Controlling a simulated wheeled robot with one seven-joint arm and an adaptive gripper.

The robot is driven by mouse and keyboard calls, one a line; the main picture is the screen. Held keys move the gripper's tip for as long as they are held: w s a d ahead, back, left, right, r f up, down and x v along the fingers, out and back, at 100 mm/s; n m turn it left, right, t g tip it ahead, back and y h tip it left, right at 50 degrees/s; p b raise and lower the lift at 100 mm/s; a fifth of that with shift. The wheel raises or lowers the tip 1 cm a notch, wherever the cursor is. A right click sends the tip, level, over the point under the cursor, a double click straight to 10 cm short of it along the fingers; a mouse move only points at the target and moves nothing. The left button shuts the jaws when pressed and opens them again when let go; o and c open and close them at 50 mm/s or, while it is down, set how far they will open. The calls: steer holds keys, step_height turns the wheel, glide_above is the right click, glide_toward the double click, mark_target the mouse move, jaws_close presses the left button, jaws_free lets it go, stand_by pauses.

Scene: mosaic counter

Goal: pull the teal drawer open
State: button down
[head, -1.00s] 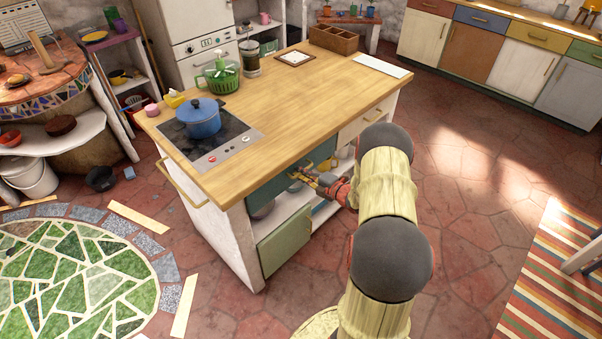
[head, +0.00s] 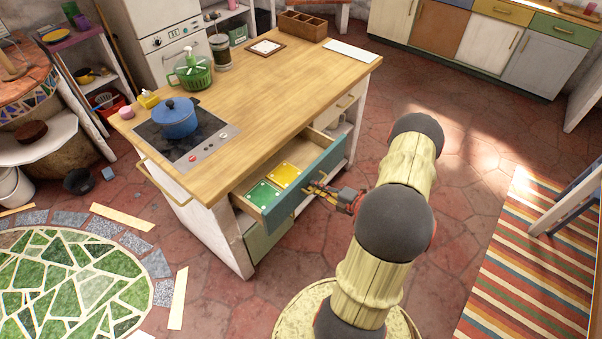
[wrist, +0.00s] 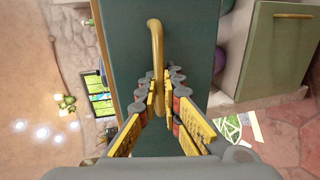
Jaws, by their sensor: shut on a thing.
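The teal drawer (head: 312,184) in the wooden-topped island stands pulled out, with its inside showing. A green tile (head: 262,194) and a yellow tile (head: 286,175) lie in it. My gripper (head: 314,189) is at the drawer front. In the wrist view, the teal front (wrist: 188,50) fills the middle, and my gripper (wrist: 161,88) is shut on its brass handle (wrist: 155,50), with a finger on each side of the bar.
The island top (head: 270,105) carries a blue pot (head: 176,120) on the hob and a green-based container (head: 193,74). A green cabinet door (head: 268,237) is below the drawer. A striped rug (head: 525,260) and a chair are at the right. The floor between is clear.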

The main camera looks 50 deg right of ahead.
steer(key=f+p+v, duration=0.1)
steer(key=v, duration=0.6)
steer(key=shift+f, duration=0.25)
steer(key=shift+s, duration=0.15)
steer(key=c, duration=2.2)
jaws_free()
steer(key=shift+c, duration=0.2)
steer(key=shift+d, duration=0.1)
steer(key=v, duration=1.2)
